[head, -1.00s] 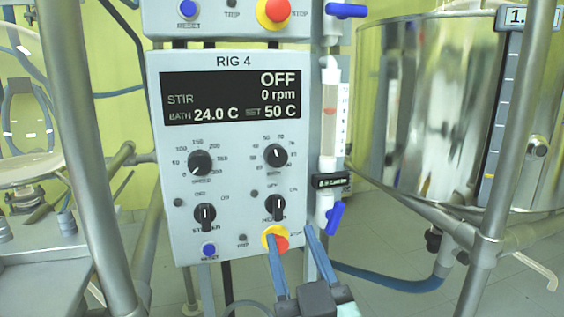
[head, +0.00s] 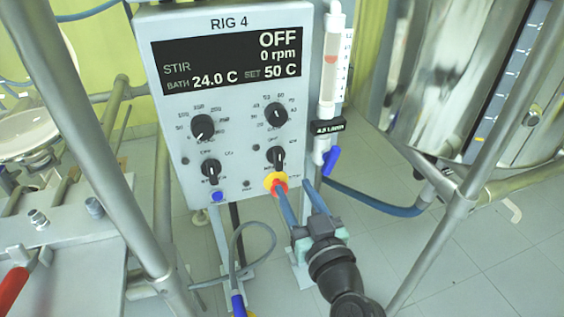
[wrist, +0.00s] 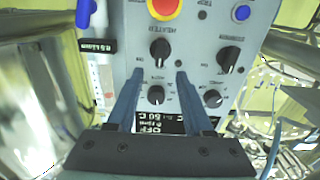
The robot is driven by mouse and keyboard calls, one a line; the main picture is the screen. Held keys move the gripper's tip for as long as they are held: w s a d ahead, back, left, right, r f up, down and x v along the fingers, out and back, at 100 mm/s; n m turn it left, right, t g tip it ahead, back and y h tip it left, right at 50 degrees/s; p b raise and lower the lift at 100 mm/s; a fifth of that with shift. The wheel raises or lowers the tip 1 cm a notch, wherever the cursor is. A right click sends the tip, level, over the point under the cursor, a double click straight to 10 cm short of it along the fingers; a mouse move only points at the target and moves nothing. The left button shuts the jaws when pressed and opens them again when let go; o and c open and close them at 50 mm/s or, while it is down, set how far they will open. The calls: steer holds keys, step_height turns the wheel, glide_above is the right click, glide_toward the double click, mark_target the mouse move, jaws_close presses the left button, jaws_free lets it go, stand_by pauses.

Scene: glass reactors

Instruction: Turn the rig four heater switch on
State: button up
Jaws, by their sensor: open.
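The rig four panel (head: 225,130) is a pale grey box with a dark display reading OFF, 0 rpm, bath 24.0 C and set 50 C. The heater switch (head: 276,158) is a black rotary knob at the panel's lower right. Its pointer is near upright, toward the OFF mark. In the wrist view, which is upside down, the heater switch (wrist: 160,51) lies just beyond the fingertips, roughly centred between them. My gripper (head: 291,186) is open and empty, its blue fingers in front of the panel's lower right. It also shows in the wrist view (wrist: 158,74).
A red stop button with a yellow collar (head: 276,183) sits just below the heater switch, close to the fingers in the picture. The stirrer switch (head: 211,171) is to the left. A flowmeter tube (head: 333,70) and metal frame poles (head: 459,205) stand to the right.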

mark_target(280, 161)
steer(key=x, duration=0.8)
steer(key=shift+w+a+b, duration=0.1)
steer(key=shift+w+b, duration=0.1)
steer(key=shift+b, duration=0.2)
jaws_close()
